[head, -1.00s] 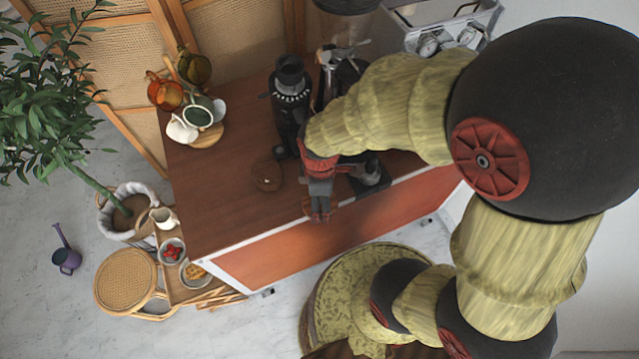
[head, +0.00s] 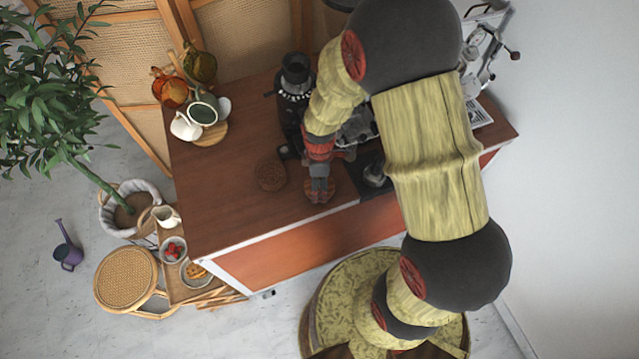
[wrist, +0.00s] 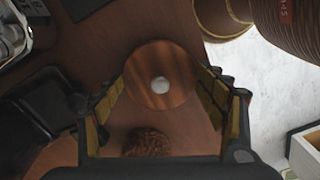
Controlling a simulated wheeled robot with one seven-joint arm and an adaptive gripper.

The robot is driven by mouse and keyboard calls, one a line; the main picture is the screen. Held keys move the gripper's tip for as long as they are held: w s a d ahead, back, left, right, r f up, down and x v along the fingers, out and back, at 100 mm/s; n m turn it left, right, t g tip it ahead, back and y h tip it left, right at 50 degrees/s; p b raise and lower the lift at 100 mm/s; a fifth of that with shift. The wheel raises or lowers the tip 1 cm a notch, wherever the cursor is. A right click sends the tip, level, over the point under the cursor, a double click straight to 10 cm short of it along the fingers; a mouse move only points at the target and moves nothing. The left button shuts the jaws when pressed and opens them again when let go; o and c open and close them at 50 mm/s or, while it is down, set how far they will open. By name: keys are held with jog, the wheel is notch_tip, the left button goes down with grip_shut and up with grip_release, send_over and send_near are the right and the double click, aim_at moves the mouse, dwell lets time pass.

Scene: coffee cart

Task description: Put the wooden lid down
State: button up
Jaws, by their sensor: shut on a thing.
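The wooden lid (wrist: 172,92) is a round reddish-brown disc with a silver knob at its middle. In the wrist view it lies between the two fingertips of my gripper (wrist: 160,80), which is shut on its rim. In the head view the lid (head: 314,197) shows at the tip of my gripper (head: 319,188), over the counter top near its front edge. I cannot tell whether the lid touches the counter. A round container with brown, grainy contents (head: 270,175) stands left of the lid; it also shows in the wrist view (wrist: 146,142).
The wooden counter (head: 225,205) has free room at front left. A black grinder (head: 294,90) stands behind my gripper. A dark tray (head: 372,180) lies to the right.

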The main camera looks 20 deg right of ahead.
jog(key=shift+f, duration=0.45)
jog(key=shift+f, duration=0.15)
jog(key=o, duration=1.2)
jog(key=shift+c, duration=0.2)
